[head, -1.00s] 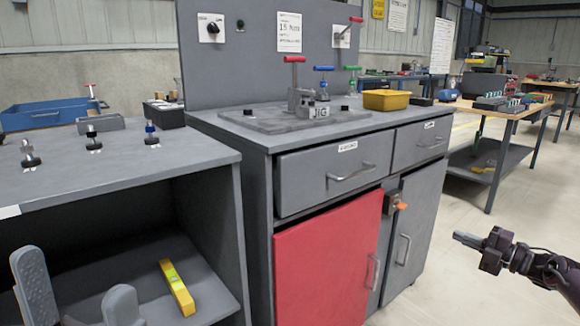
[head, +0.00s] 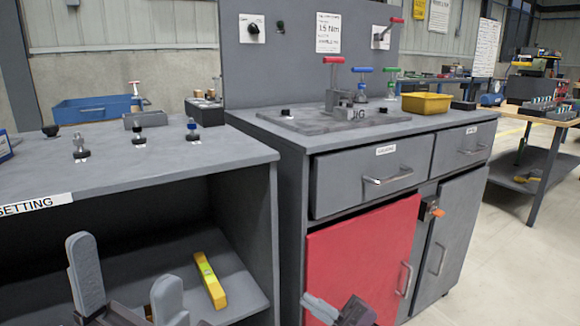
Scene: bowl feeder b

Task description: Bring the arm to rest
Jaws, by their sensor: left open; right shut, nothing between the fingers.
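My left gripper (head: 128,285) is at the bottom left in the head view, with its two grey fingers spread apart and nothing between them. It is in front of the open shelf of the left bench. My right gripper (head: 322,308) is at the bottom centre, in front of the lower part of the red cabinet door (head: 358,258). Its fingers are together and it holds nothing. Most of both arms is outside the picture.
A yellow level (head: 210,281) lies on the lower shelf. The grey left bench (head: 110,180) carries several small upright pieces. The cabinet top holds a jig plate (head: 300,122) with coloured handles and a yellow bin (head: 426,103). Open floor (head: 500,280) lies to the right.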

